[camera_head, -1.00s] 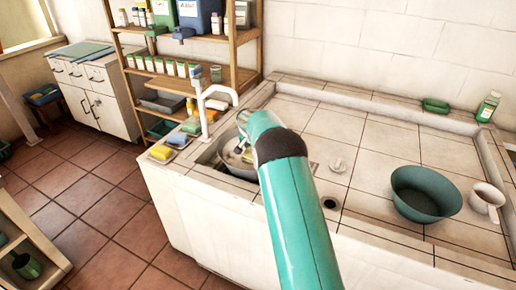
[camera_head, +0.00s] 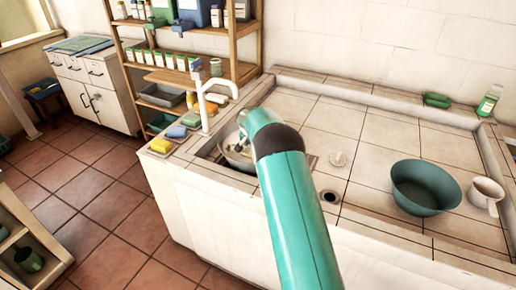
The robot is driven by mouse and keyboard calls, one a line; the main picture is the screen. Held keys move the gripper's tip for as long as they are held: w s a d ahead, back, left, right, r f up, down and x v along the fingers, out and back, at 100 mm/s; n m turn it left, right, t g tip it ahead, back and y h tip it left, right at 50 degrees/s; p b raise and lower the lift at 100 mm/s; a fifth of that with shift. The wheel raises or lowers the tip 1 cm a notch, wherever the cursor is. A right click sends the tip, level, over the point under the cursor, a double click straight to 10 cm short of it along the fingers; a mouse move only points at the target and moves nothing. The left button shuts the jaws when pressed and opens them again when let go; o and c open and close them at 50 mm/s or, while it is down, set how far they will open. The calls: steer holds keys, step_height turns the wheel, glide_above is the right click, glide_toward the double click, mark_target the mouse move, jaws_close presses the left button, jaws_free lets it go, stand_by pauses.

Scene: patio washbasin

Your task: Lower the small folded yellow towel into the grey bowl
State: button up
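The grey bowl (camera_head: 236,160) sits in the sink opening at the left of the tiled counter, partly covered by my teal arm. My gripper (camera_head: 242,140) is over or in the bowl, mostly hidden behind the arm's end; its fingers are too small and covered to read. I cannot make out a yellow towel in the bowl now. A small yellow block-like item (camera_head: 161,146) lies at the counter's left corner; I cannot tell whether it is a towel or a sponge.
A white tap (camera_head: 205,105) rises just left of the bowl. Blue and green items lie beside it. A teal basin (camera_head: 425,188), white mug (camera_head: 486,192) and bottle (camera_head: 489,101) stand at the right. A wooden shelf (camera_head: 240,45) stands behind. The middle counter is mostly clear.

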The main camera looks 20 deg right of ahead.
steer(key=shift+f, duration=0.1)
stand_by(0.3)
steer(key=o, duration=1.1)
steer(key=shift+c, duration=0.2)
steer(key=s+a+r+n, duration=0.1)
steer(key=s+a+r, duration=0.25)
steer(key=r, duration=0.45)
steer(key=s+a+r+n+y, duration=0.1)
steer(key=s+a+r, duration=0.1)
steer(key=s+r, duration=0.45)
steer(key=s+a+r+n, duration=0.1)
steer(key=s+a+r, duration=0.2)
steer(key=r, duration=0.7)
steer(key=s+a+r+n+t+y, duration=0.1)
steer(key=s+a+r+n, duration=0.15)
steer(key=s, duration=0.55)
steer(key=s+a+r+n, duration=0.1)
steer(key=s+a+r, duration=0.15)
steer(key=s, duration=0.55)
steer(key=s+a+r+n+t+y, duration=0.1)
steer(key=s+a, duration=0.2)
steer(key=s, duration=0.5)
steer(key=s+a+f+n, duration=0.1)
steer(key=s, duration=0.4)
steer(key=s+a+f+n, duration=0.1)
steer(key=s+f, duration=0.1)
steer(key=s, duration=0.4)
steer(key=shift+a+f+n+t+y, duration=0.25)
steer(key=shift+a+n+t+y, duration=0.05)
steer(key=shift+a+n+t, duration=0.1)
